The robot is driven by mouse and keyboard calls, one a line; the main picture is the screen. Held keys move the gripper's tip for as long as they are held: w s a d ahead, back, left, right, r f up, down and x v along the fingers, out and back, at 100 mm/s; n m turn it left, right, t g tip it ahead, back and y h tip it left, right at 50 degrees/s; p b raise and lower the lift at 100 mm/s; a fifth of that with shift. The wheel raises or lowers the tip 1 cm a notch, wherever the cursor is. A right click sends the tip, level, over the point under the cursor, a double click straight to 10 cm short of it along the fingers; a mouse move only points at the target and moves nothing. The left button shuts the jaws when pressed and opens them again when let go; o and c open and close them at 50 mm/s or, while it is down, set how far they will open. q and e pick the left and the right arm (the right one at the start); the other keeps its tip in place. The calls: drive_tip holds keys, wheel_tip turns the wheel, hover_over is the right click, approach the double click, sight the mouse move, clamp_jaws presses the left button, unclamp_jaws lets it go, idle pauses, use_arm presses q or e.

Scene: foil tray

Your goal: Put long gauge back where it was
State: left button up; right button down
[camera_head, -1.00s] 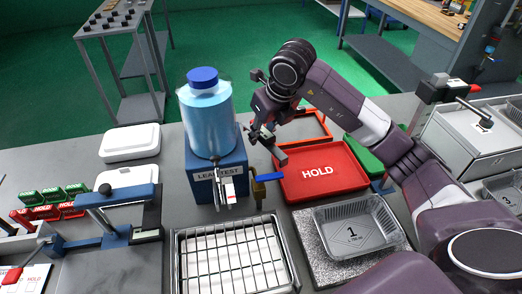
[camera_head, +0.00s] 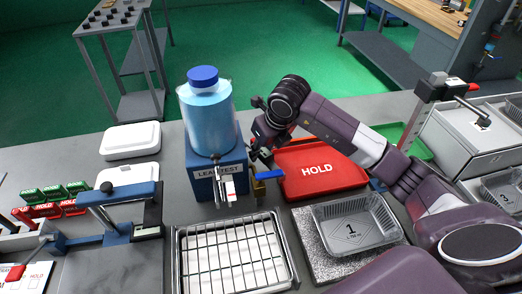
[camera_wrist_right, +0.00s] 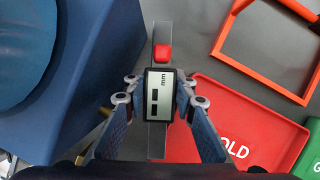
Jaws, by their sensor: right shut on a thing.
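My right gripper (camera_head: 262,152) is shut on a gauge in the wrist view. The gauge (camera_wrist_right: 158,97) has a grey bar, a display marked mm and a red button. My right gripper's fingers (camera_wrist_right: 158,88) close on both sides of the display. In the head view the gauge is mostly hidden by the gripper, which is between the blue leak test stand (camera_head: 216,172) and the red HOLD tray (camera_head: 320,180). The gauge hangs over the grey table in the wrist view. My left gripper is not in view.
A blue bottle (camera_head: 206,118) stands on the leak test stand, close left of my gripper. A blue-handled valve (camera_head: 265,177) is just below it. A red frame (camera_wrist_right: 270,45) lies beyond the HOLD tray.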

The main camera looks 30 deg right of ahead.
sight(270, 157)
drive_tip(key=shift+f, duration=0.35)
drive_tip(key=c, duration=1.6)
unclamp_jaws()
drive_tip(key=shift+r, duration=0.1)
drive_tip(key=shift+r+p, duration=0.35)
drive_tip(key=shift+r, duration=0.15)
drive_tip(key=b+v, duration=0.1)
drive_tip(key=v, duration=0.9)
drive_tip(key=shift+s+r, duration=0.15)
drive_tip(key=shift+r, duration=0.2)
drive_tip(key=shift+s+d+r+b, duration=0.1)
drive_tip(key=shift+s+r+b, duration=0.2)
drive_tip(key=shift+r, duration=0.2)
